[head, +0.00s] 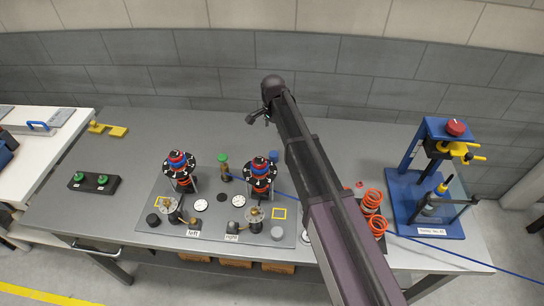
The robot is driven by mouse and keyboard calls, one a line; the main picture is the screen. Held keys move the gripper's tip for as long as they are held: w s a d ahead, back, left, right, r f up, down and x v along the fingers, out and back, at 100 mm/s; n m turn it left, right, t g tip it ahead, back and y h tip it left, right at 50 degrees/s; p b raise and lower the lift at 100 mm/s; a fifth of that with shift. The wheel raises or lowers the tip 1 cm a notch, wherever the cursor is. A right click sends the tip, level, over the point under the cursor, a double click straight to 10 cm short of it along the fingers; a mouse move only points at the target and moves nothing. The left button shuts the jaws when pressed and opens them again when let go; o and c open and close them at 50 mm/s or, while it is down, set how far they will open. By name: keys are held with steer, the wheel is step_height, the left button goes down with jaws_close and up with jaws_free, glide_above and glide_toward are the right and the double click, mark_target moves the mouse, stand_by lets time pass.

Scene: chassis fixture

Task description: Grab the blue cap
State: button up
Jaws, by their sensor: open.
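A small blue cap (273,155) shows just behind and right of the right-hand round fixture, close to my arm. What it sits on is mostly hidden by that fixture. My gripper (257,118) is dark and small in the head view, at the far end of my arm, above the back part of the table. It is open and appears empty. It shows above the blue cap in the picture, apart from it.
Two round fixtures with red and blue tops, left (180,172) and right (260,176), stand on the grey plate (150,218). A green-capped piece (224,168) stands between them. Orange springs (373,200) and a blue press (408,190) are at right. The table's back left is fairly clear.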

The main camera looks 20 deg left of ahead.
mark_target(274, 154)
steer(key=shift+f, duration=0.15)
step_height(274, 154, down, 8)
steer(key=b, duration=0.8)
steer(key=shift+d+f+b, duration=0.1)
steer(key=shift+f+b, duration=0.05)
steer(key=shift+b, duration=0.2)
stand_by(0.4)
steer(key=shift+w+f+b, duration=0.15)
steer(key=shift+f+b, duration=1.15)
steer(key=shift+w+f+b, duration=0.1)
steer(key=shift+f+b, duration=1.2)
steer(key=c, duration=0.8)
